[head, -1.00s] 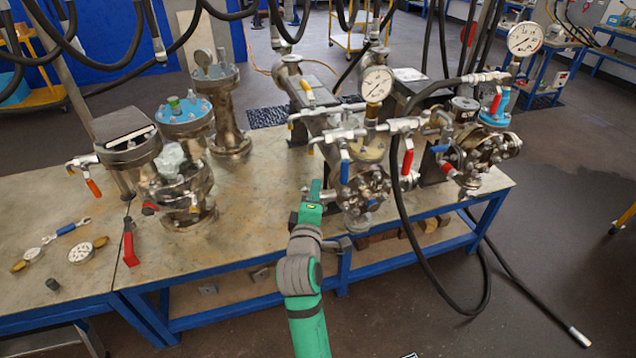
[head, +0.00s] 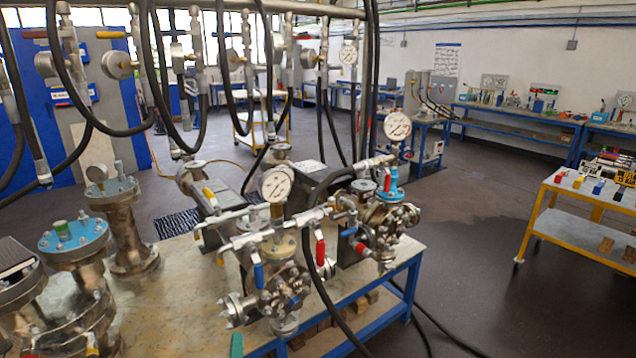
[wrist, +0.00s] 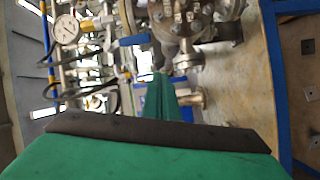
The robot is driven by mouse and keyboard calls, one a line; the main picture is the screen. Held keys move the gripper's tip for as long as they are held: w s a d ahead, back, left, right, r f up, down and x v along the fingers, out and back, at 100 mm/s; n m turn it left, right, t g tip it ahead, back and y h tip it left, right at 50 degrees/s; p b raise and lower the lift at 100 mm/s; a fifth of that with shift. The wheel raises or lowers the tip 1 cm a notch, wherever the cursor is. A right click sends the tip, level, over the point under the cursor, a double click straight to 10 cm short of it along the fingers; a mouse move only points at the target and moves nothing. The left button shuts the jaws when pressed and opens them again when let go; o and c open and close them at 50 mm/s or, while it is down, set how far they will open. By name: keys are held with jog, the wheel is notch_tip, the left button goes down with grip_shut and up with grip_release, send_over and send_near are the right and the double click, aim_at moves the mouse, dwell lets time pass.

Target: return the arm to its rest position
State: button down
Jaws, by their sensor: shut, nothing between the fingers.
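My gripper (wrist: 166,98) shows in the wrist view as green fingers that are shut and empty. They point towards the flanged vessel with the blue and red handles, though the gap between them is hard to judge. In the head view this vessel (head: 284,285) stands on the table's front edge. Only a small green piece of my arm (head: 237,346) shows at the bottom of the head view; the rest of the arm is out of frame there.
The table (head: 185,300) carries more flanged vessels, including a blue-topped one (head: 75,240) at left and a gauged one (head: 385,215) at right. Black hoses (head: 222,110) hang above. A yellow trolley (head: 570,230) stands at far right.

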jog(key=s+d+f+m+h, duration=0.1)
jog(key=s+d+f+m, duration=0.35)
jog(key=s+f, duration=0.3)
jog(key=s+d+f+m+h, duration=0.1)
jog(key=s+d+f+m, duration=0.4)
jog(key=s, duration=0.3)
jog(key=s+d+f+m+h, duration=0.1)
jog(key=s+d+m, duration=0.3)
jog(key=s, duration=0.7)
jog(key=s+d+f+m+g+h, duration=0.1)
jog(key=s+d, duration=0.4)
jog(key=s, duration=0.5)
jog(key=f+m, duration=0.1)
jog(key=m, duration=0.1)
jog(key=shift+s+d+m+g, duration=0.3)
jog(key=shift+s+m, duration=0.05)
